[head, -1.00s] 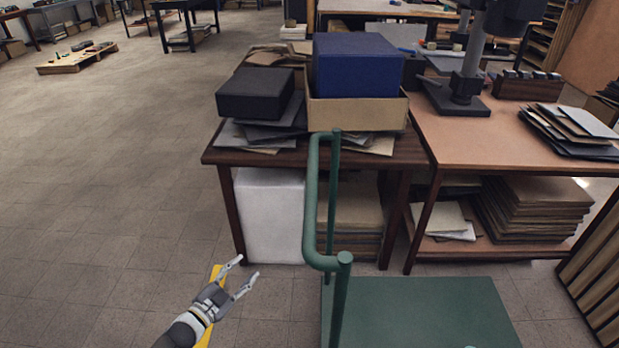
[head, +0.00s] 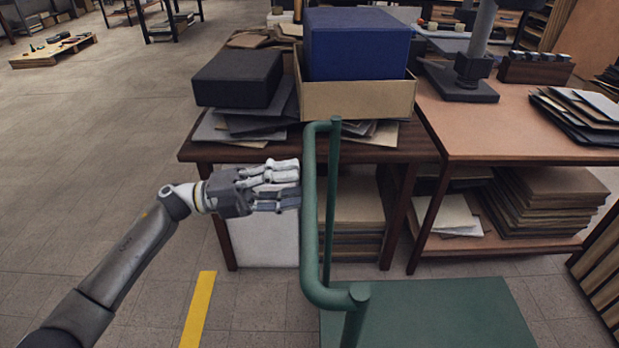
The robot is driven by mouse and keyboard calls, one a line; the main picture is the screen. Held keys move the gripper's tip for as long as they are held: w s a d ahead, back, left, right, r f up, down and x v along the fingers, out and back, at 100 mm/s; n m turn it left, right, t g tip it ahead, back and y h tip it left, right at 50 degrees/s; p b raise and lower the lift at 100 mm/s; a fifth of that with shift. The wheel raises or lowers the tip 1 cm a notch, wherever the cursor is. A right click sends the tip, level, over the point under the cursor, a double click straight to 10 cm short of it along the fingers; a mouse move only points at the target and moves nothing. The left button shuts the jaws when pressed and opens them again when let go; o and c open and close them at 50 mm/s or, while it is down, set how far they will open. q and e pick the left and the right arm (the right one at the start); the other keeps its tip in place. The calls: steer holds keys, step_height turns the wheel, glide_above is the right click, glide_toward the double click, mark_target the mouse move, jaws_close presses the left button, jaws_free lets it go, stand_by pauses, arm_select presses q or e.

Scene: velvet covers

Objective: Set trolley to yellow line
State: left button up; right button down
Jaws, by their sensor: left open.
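The trolley is green, with a flat deck (head: 430,312) at the bottom right of the head view and a tubular handle (head: 311,200) rising at its left end. The yellow line (head: 198,310) is a short strip on the floor, left of the trolley and apart from it. My left gripper (head: 298,187) is open, with its fingers pointing right at the upright handle bar. The fingertips look close to the bar; I cannot tell whether they touch it. My right gripper is not in view.
A dark wooden table (head: 190,152) stands beyond the trolley, carrying a black box (head: 238,78) and a blue box (head: 357,43) in a cardboard tray. A workbench (head: 470,125) stands at the right.

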mark_target(309, 182)
arm_select(q)
steer(key=shift+d+r, duration=0.2)
steer(key=shift+d, duration=0.8)
steer(key=shift+d+r, duration=0.2)
steer(key=shift+d, duration=0.75)
jaws_close()
